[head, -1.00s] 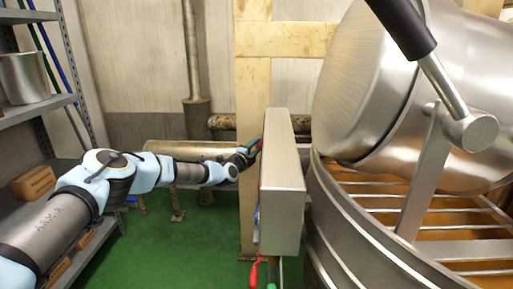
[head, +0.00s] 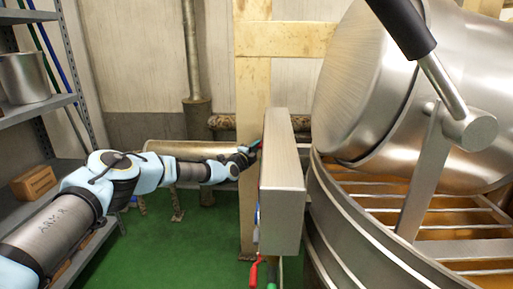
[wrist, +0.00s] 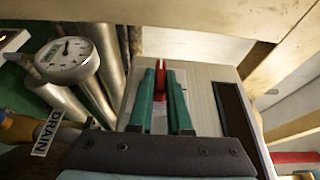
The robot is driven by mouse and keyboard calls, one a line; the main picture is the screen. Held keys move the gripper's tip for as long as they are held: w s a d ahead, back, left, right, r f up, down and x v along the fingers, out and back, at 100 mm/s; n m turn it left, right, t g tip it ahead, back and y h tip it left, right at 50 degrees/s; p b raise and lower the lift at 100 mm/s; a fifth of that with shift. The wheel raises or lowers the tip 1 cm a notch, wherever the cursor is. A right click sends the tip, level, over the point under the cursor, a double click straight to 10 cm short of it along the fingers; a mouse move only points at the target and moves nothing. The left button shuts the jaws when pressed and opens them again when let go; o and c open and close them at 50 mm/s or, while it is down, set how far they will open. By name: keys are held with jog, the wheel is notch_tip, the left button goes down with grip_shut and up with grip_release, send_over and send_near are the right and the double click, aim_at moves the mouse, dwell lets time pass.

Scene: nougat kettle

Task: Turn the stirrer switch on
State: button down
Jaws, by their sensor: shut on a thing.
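A red switch lever (wrist: 160,82) stands up from the pale face of a control box (wrist: 203,92) in the wrist view. My gripper (wrist: 163,80) has its two green fingers on either side of the lever, shut on it. No label for the lever can be read. In the head view my gripper (head: 256,147) is at the left side of the steel control box (head: 284,180), near its upper far edge. That side faces away from the head camera, so the lever is mostly hidden there.
A gauge (wrist: 67,60) and a "DRAIN" tag (wrist: 45,132) are left of my gripper in the wrist view. A large steel kettle (head: 365,90) stands right of the box, and shelves (head: 45,108) are at left. A red handle (head: 254,273) hangs below the box. Green floor is open.

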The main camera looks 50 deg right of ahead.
jog(key=shift+f+b, duration=0.25)
jog(key=shift+b, duration=0.3)
jog(key=h+b, duration=0.1)
jog(key=b, duration=0.2)
jog(key=shift+f+m+b, duration=0.3)
jog(key=shift+f, duration=0.05)
jog(key=b, duration=0.2)
jog(key=h+b, duration=0.1)
jog(key=b, duration=0.2)
jog(key=shift+f+m+h, duration=0.2)
jog(key=shift+m+h, duration=0.1)
jog(key=m+h+b, duration=0.1)
jog(key=h+b, duration=0.1)
jog(key=b, duration=0.7)
jog(key=m+g+h+b, duration=0.1)
jog(key=m+h+b, duration=0.1)
jog(key=b, duration=0.7)
jog(key=shift+w+d+f+h, duration=0.1)
jog(key=shift+d+f+h, duration=0.1)
jog(key=shift+h, duration=0.2)
jog(key=shift+m+b, duration=0.4)
jog(key=shift+b, duration=0.15)
jog(key=shift+r+m+g+h+b, duration=0.3)
jog(key=shift+g+h+b, duration=0.15)
jog(key=shift+b, duration=0.75)
jog(key=shift+r, duration=0.1)
